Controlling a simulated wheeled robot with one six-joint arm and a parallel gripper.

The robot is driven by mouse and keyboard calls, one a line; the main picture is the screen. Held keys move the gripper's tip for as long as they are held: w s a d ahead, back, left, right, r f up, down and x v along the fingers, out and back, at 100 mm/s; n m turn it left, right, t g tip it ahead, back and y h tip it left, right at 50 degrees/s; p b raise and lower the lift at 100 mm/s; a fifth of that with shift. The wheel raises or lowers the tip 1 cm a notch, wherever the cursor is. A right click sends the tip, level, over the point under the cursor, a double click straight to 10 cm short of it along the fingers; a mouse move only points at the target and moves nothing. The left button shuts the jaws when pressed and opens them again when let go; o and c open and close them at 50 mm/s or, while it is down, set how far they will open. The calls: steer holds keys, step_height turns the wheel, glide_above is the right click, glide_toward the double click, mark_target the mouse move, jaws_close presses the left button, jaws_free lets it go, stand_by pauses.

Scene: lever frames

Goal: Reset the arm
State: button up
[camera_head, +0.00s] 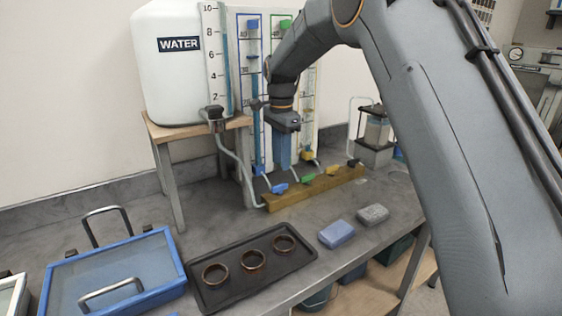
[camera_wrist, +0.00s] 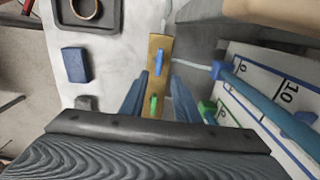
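My gripper (camera_head: 283,160) hangs fingers-down in front of the tube panels, above the wooden valve block. In the wrist view its two blue fingers (camera_wrist: 159,85) stand apart with nothing between them held. The wooden block (camera_head: 290,197) bears a blue lever (camera_head: 279,188), a green lever (camera_head: 309,178), a yellow lever (camera_head: 332,171) and a black lever (camera_head: 353,162). In the wrist view the blue lever (camera_wrist: 159,62) and the green lever (camera_wrist: 154,103) show between the fingers, apparently below them. My arm covers part of the panels.
A white water tank (camera_head: 178,80) stands on a wooden stand at the left. A black tray (camera_head: 215,296) with three rings, a blue sponge (camera_head: 336,234), a grey sponge (camera_head: 373,214) and a blue-framed box (camera_head: 60,290) lie on the bench. A lantern-like device (camera_head: 376,130) stands behind.

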steer(key=s+d+f+n, duration=0.3)
steer(key=s+d, duration=0.4)
steer(key=s, duration=0.4)
steer(key=s+d+f+n, duration=0.2)
steer(key=s+d+n, duration=0.2)
steer(key=s+d, duration=0.3)
steer(key=s+d+f+n+t, duration=0.1)
steer(key=s+d+f+n, duration=0.2)
steer(key=s+d, duration=0.4)
steer(key=s+n, duration=0.1)
steer(key=s, duration=0.7)
steer(key=shift+s+d+f, duration=0.2)
steer(key=shift+d+f, duration=0.1)
steer(key=shift+d, duration=0.1)
